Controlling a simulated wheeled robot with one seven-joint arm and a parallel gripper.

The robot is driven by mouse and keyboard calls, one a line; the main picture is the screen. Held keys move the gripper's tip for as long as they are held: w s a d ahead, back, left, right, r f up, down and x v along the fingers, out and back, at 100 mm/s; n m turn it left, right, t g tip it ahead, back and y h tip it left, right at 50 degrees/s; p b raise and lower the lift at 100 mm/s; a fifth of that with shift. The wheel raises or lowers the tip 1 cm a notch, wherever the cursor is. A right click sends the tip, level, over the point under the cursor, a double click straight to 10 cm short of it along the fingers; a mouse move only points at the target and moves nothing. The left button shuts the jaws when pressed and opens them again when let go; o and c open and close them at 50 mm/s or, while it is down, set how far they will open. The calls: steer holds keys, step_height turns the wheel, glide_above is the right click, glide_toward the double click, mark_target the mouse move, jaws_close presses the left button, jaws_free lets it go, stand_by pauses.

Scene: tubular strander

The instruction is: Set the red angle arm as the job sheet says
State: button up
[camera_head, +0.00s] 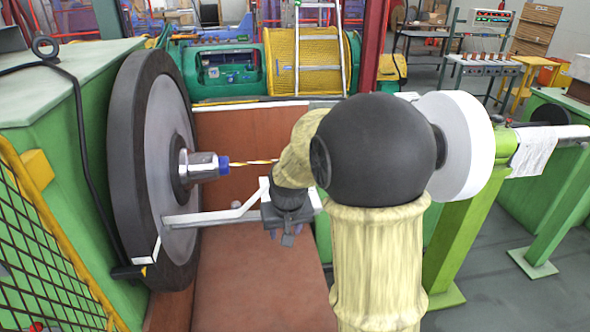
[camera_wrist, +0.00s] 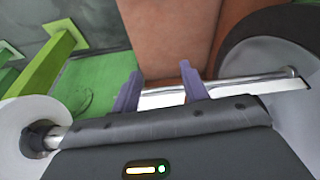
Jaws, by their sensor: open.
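No red angle arm stands out in either view. A pale grey metal arm (camera_head: 205,217) with a bent white piece (camera_head: 250,203) reaches from the large dark-rimmed wheel (camera_head: 125,160) toward my gripper (camera_head: 287,238). In the wrist view, my gripper (camera_wrist: 160,82) has its two purple fingers apart. A pale bar (camera_wrist: 163,98) shows between and behind them; I cannot tell whether they touch it. The wheel's hub (camera_head: 203,165) has a blue collar with a yellow-and-red strand leading right. No readable job sheet shows.
A white disc (camera_head: 462,145) stands on a green frame (camera_head: 455,235) to the right, partly behind my arm. A white sheet or cloth (camera_head: 535,150) hangs over the rail. A yellow-framed mesh guard (camera_head: 45,240) is at left. Reddish-brown floor panels (camera_head: 255,285) lie below.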

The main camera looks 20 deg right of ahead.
steer(key=shift+w+d+r+m+h+p, duration=0.15)
steer(key=shift+w+d+r+m+p, duration=0.25)
steer(key=shift+w+d+r+p, duration=1.95)
steer(key=shift+w+d+r+m+h+p, duration=0.3)
steer(key=shift+w+d+r, duration=0.7)
steer(key=shift+w, duration=2.85)
steer(key=shift+w+d+r+m+h+p, duration=0.1)
steer(key=shift+w+d+r+m+p, duration=0.4)
steer(key=shift+w+d+r+p, duration=1.9)
steer(key=shift+t, duration=0.4)
steer(key=p+x, duration=0.1)
steer(key=x, duration=0.5)
steer(key=a+p+x, duration=0.1)
steer(key=p+x, duration=0.1)
steer(key=x, duration=0.4)
steer(key=w+a+p+x, duration=0.1)
steer(key=x, duration=0.5)
steer(key=shift+c, duration=0.4)
jaws_close()
